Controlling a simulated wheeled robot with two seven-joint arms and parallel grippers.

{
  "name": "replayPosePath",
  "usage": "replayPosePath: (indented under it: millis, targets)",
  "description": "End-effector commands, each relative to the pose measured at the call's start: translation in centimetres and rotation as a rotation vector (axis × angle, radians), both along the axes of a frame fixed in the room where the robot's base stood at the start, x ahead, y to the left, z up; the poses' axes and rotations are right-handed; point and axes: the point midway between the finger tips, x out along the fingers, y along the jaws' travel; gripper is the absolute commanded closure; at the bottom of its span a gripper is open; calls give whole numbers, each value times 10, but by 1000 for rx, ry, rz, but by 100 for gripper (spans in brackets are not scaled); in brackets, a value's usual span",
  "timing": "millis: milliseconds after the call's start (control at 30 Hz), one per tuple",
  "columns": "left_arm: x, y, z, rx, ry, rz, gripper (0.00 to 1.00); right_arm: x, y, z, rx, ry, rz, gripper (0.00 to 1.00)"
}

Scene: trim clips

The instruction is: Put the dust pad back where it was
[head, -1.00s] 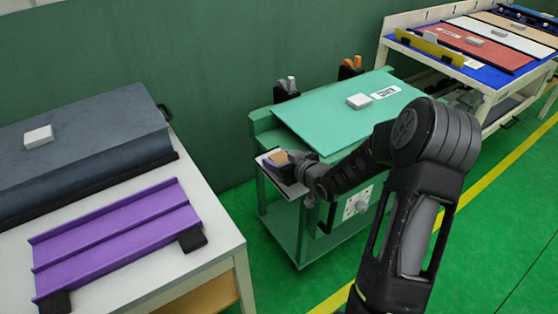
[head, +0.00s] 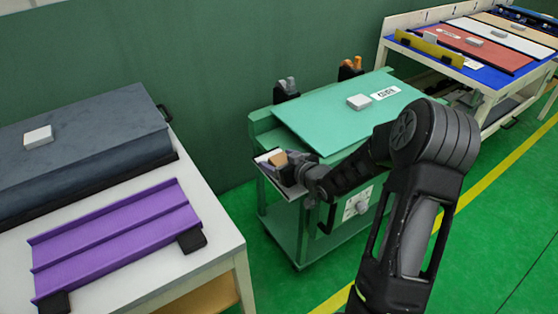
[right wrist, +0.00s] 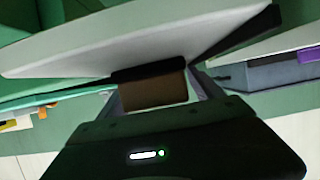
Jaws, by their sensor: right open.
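A small tan block with a dark edge, which looks like the dust pad (head: 279,159), is at the small side tray (head: 292,190) on the left of the green cart. In the right wrist view the brown pad (right wrist: 152,92) shows between my fingers, with a black strip along it. My right gripper (head: 289,170) is open at the tray, its fingers on either side of the pad. I cannot tell whether the pad rests on the tray. A pale panel (right wrist: 90,45) crosses the top of the wrist view. My left gripper is not in view.
The green cart (head: 300,225) carries a slanted green panel (head: 330,120) with a pale block (head: 359,102) on it. Two holders stand at its back edge. At left, a white table (head: 215,235) holds a purple panel (head: 115,240) and a grey case (head: 85,150). Green floor lies between.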

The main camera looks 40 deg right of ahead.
Motion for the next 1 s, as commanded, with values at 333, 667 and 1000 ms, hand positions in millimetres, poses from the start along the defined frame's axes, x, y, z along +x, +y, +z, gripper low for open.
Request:
replayPosePath:
  millis: [333, 667, 1000]
  targets:
    - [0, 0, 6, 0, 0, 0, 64, -38, -1, 20, -3, 0, -3, 24]
    - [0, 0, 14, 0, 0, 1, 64, -97, 1, 45, -2, 0, -2, 24]
    - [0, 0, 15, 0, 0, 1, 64, -111, 2, 49, 1, 0, -1, 24]
